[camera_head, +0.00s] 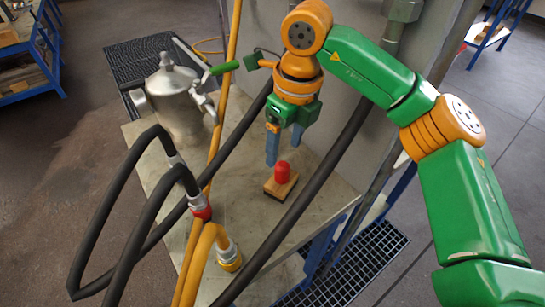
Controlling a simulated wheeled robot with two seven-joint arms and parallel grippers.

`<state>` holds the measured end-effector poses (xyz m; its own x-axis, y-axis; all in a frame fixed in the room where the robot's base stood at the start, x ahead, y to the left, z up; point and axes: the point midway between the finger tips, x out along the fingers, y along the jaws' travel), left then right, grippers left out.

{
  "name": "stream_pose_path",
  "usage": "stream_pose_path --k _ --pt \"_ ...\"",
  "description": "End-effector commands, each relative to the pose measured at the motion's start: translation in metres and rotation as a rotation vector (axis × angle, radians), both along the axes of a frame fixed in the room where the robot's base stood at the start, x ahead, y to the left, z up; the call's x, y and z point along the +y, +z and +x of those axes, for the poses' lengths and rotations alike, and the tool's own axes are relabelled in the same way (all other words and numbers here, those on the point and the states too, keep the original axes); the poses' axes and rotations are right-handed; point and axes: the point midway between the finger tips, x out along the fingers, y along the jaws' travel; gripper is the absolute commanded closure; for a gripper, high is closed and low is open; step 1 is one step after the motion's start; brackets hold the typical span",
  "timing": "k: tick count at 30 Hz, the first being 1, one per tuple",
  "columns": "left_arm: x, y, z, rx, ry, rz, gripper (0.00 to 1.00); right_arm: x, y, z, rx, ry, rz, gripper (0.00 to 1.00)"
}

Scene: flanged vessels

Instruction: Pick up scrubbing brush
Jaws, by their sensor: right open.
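The scrubbing brush, a wooden block with a red knob handle (282,172), rests on the pale bench top in the middle of the view. My right gripper (285,155), with two blue-grey fingers below a green and orange wrist, points down just above the brush. Its fingers are apart with nothing held between them. The fingertips look close to the red knob, but I cannot tell the exact height gap. My left gripper does not show.
A metal flanged vessel (180,105) with a green-handled lever (224,68) stands at the back left of the bench top (240,218). Black and yellow hoses loop left of the brush, and a black hose (300,203) passes close on its right. A grey wall rises behind.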

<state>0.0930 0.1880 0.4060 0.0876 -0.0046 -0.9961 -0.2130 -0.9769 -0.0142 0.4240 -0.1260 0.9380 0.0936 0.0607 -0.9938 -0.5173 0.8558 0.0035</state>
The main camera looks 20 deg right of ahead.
Motion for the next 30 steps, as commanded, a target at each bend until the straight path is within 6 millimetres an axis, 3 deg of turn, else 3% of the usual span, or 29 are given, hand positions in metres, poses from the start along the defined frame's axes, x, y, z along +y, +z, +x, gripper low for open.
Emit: stream_pose_path --k 12,19,27,30 --pt "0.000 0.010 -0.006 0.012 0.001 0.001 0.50 0.003 -0.066 0.011 0.004 0.001 0.001 0.26" --pt "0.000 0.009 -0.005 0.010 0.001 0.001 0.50 0.003 -0.069 0.011 0.001 0.001 0.002 0.26" --pt "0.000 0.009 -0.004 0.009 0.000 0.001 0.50 0.003 -0.068 0.011 0.001 0.001 0.002 0.99" --pt "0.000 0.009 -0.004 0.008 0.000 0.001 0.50 0.003 -0.068 0.011 0.001 0.001 0.002 1.00"
